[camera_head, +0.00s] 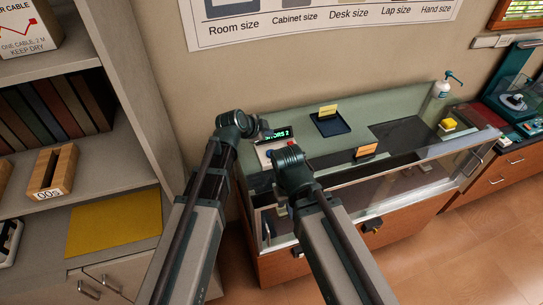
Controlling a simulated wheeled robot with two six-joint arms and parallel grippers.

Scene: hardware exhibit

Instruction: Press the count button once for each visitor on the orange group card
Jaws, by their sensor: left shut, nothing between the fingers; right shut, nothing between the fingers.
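The counter device (264,148) is a pale box on the left end of the green-topped display case. Its green-lit display (272,137) seems to end in 2. A red button (291,142) shows at its right side. The small orange group card (366,150) stands near the case's front edge; its writing is too small to read. My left gripper (263,127) is shut and empty, just above the display and left of the red button. My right gripper (288,154) is shut and empty, just below the button in the picture; its fingertips are hard to make out.
A dark tray (341,127) with a yellow card (327,110) lies behind the orange card. A yellow block (448,125) and a pump bottle (441,89) stand at the right. Shelves (110,188) close off the left. The case has a glass front.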

